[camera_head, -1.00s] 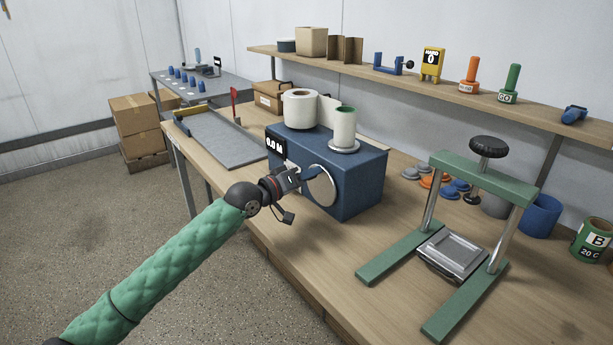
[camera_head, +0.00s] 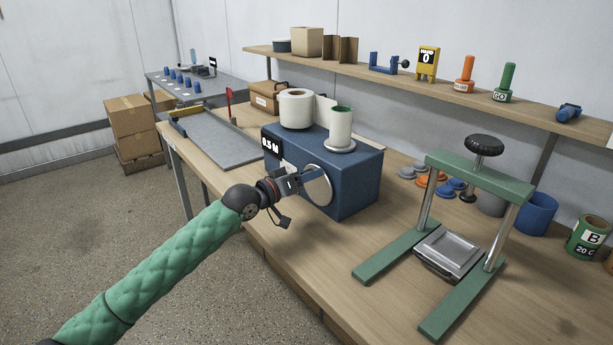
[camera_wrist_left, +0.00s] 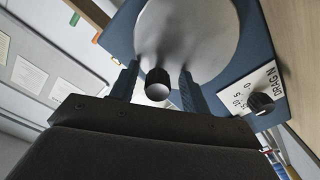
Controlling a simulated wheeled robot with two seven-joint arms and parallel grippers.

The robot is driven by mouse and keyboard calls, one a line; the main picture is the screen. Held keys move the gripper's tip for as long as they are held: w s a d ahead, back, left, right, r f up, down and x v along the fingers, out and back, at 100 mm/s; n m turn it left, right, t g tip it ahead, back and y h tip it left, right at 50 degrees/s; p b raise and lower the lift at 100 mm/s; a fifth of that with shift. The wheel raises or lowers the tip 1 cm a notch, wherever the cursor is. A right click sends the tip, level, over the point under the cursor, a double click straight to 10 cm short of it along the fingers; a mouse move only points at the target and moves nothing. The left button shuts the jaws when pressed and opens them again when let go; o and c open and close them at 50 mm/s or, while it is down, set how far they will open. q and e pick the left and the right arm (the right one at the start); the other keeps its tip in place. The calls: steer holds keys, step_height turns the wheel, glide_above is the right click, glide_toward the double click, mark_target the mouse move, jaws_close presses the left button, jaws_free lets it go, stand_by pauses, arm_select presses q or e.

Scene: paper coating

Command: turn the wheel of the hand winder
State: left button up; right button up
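The hand winder (camera_head: 353,185) is a blue box on the bench. Its display (camera_head: 271,146) reads about 0.5 M. Its wheel (camera_head: 321,190) is a pale metal disc on the front face. It fills the top of the left wrist view (camera_wrist_left: 200,30). A dark crank knob (camera_wrist_left: 157,79) stands out from the wheel. My left gripper (camera_head: 308,178) is at the wheel, its two fingers on either side of the knob, with narrow gaps showing between fingers and knob. My right gripper is not in view.
A DRAG dial (camera_wrist_left: 262,103) sits beside the wheel. A white paper roll (camera_head: 297,108) and a green-cored roll (camera_head: 341,126) stand on the winder. A green press (camera_head: 480,180) stands to the right, and a grey tray (camera_head: 222,142) lies to the left.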

arm_select(q)
steer(key=shift+r, duration=0.15)
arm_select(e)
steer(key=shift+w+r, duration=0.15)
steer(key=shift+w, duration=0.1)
arm_select(q)
steer(key=shift+s+a, duration=0.3)
steer(key=shift+a, duration=0.1)
steer(key=b+v, duration=0.1)
steer(key=v, duration=0.5)
steer(key=shift+s+a, duration=0.25)
steer(key=shift+a, duration=0.05)
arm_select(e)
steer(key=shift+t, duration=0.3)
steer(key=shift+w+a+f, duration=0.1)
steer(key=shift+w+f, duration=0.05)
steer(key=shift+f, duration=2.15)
